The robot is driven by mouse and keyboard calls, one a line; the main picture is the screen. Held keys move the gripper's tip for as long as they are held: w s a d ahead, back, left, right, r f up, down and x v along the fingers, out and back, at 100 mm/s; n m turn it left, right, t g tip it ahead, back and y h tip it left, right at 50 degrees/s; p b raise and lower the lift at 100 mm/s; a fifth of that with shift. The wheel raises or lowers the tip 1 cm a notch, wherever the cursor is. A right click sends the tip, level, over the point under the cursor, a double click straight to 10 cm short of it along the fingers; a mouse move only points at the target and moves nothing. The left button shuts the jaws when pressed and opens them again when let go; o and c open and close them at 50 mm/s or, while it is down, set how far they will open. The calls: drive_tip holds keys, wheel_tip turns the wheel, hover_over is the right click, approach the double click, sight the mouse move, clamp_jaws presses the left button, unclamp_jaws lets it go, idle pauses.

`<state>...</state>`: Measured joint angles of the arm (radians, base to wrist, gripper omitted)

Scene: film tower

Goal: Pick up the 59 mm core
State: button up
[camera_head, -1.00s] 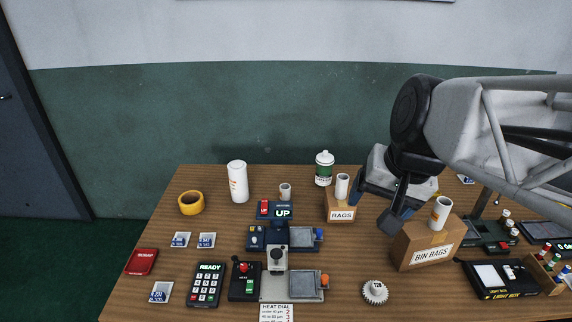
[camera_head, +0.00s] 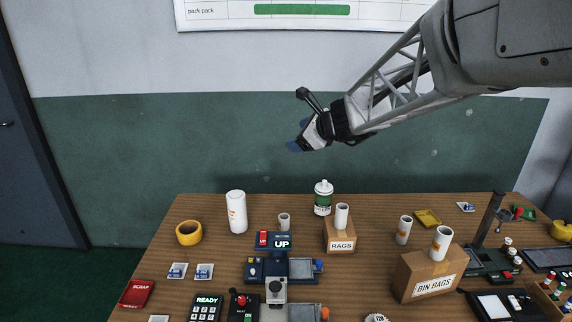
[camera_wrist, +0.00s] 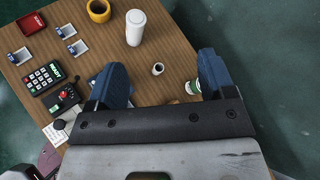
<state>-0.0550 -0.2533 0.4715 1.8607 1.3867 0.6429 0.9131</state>
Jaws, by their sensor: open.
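Several white cores stand on the table and boxes, and I cannot read which one is 59 mm. A tall white core (camera_head: 236,212) stands at the left; it also shows in the wrist view (camera_wrist: 135,28). A small short core (camera_head: 284,222) stands to its right, and in the wrist view (camera_wrist: 157,69) it lies between my finger outlines, well below them. Other cores stand on the rags box (camera_head: 342,216), on the bin bags box (camera_head: 442,243) and behind that box (camera_head: 403,230). My gripper (camera_head: 297,142) is open and empty, high above the table; its blue fingers show in the wrist view (camera_wrist: 164,72).
The rags box (camera_head: 341,244), bin bags box (camera_head: 430,284) and green-white bottle (camera_head: 322,202) are obstacles. A yellow tape roll (camera_head: 188,233) lies at left. A gauge machine (camera_head: 277,290) and keypad (camera_head: 206,310) are in front. The wooden table (camera_head: 155,262) has bare room at left.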

drive_tip(key=w+f+m+t, duration=0.2)
drive_tip(key=w+f+m, duration=0.1)
drive_tip(key=w+m, duration=0.4)
approach(288, 221)
drive_tip(key=x, duration=0.4)
drive_tip(key=shift+a, duration=0.35)
drive_tip(key=shift+w+a, duration=0.1)
drive_tip(key=shift+x, duration=1.25)
drive_tip(key=shift+f, duration=0.1)
drive_tip(key=shift+x, duration=2.55)
drive_tip(key=shift+w, duration=0.1)
